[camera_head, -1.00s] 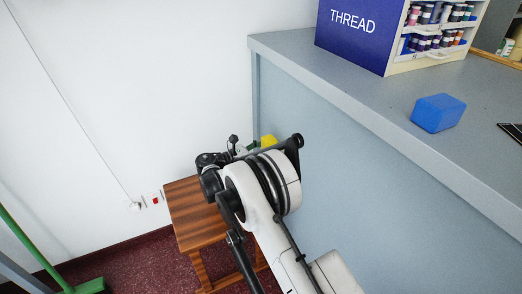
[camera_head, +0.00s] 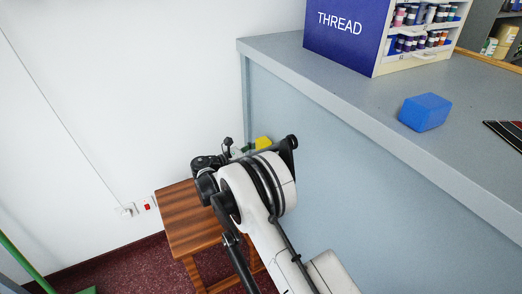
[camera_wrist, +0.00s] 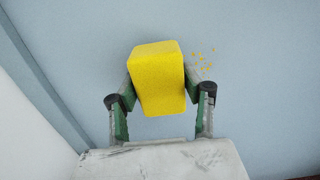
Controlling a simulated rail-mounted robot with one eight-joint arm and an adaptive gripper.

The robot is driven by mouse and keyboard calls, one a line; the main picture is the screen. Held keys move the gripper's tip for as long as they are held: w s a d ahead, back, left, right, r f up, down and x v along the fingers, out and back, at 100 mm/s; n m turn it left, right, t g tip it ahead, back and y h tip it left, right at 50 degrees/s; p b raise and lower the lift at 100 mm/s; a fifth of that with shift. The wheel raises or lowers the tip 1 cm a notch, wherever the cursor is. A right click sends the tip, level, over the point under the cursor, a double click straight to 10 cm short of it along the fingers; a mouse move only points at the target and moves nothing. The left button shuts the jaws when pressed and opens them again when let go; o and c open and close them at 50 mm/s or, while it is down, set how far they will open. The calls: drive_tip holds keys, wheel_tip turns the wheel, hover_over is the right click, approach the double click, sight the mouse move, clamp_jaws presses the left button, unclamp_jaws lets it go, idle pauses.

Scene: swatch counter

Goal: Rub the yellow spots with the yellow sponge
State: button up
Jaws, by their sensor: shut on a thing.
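The yellow sponge (camera_wrist: 157,80) is a block held between the two fingers of my gripper (camera_wrist: 158,85) in the wrist view. It stands in front of the grey-blue counter panel; I cannot tell whether it touches it. A small cluster of yellow spots (camera_wrist: 203,61) is on the panel, just right of the sponge's upper part. In the head view, only a bit of the yellow sponge (camera_head: 263,143) shows above my arm. My gripper is mostly hidden there behind my wrist, and the spots do not show.
A blue block (camera_head: 425,112) sits on the counter top (camera_head: 350,88). A blue thread cabinet (camera_head: 340,38) with spools stands behind it. A wooden stool (camera_head: 187,215) stands on the floor by the white wall, below my wrist. A green broom (camera_head: 20,262) is at far left.

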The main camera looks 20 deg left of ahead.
drive_tip(key=shift+x, duration=0.8)
drive_tip(key=s+d, duration=0.5)
drive_tip(key=shift+s+d, duration=0.25)
drive_tip(key=shift+d, duration=0.15)
idle(0.8)
drive_tip(key=shift+w, duration=0.1)
drive_tip(key=shift+w+a, duration=2.7)
drive_tip(key=shift+a, duration=0.15)
drive_tip(key=shift+a, duration=0.1)
